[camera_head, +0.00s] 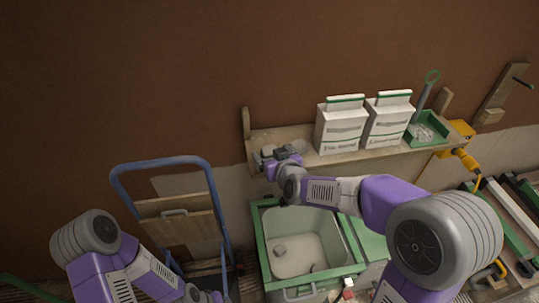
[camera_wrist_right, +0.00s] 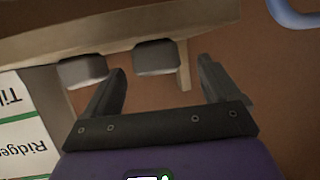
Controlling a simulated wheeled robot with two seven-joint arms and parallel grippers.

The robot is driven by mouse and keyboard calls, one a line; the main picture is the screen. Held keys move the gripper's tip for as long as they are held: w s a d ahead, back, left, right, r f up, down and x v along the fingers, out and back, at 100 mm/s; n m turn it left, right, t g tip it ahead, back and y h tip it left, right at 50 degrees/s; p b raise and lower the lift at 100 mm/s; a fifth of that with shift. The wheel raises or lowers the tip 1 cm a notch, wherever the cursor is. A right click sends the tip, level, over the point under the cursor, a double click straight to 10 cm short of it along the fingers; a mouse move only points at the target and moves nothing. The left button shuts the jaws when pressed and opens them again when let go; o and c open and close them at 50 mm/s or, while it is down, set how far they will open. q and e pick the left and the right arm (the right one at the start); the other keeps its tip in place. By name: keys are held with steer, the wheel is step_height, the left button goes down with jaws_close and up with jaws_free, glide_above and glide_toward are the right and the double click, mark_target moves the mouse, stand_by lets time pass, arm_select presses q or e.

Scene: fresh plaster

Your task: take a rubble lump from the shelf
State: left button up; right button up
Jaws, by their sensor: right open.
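The wooden shelf (camera_head: 385,152) runs along the brown wall in the head view. A grey rubble lump (camera_head: 268,150) shows near its left end, partly hidden by my right gripper (camera_head: 277,157). In the right wrist view, two grey blocky lumps sit at the shelf board (camera_wrist_right: 200,20). One lump (camera_wrist_right: 156,58) appears ahead of and between the parted fingers of my right gripper (camera_wrist_right: 161,68). The other lump (camera_wrist_right: 82,70) is left of the left finger. My right gripper is open and holds nothing. My left arm is at the lower left, with its fingers out of frame.
Two white bags (camera_head: 341,128) (camera_head: 388,122) and a green tray (camera_head: 428,130) stand on the shelf to the right. A blue hand truck (camera_head: 160,163) stands left.

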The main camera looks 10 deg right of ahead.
mark_target(270, 149)
steer(key=x, duration=0.3)
steer(key=shift+d+f+b, duration=0.25)
steer(key=shift+b, duration=0.15)
steer(key=shift+w+a, duration=0.1)
steer(key=shift+w, duration=0.15)
steer(key=shift+r, duration=0.1)
steer(key=c, duration=1.2)
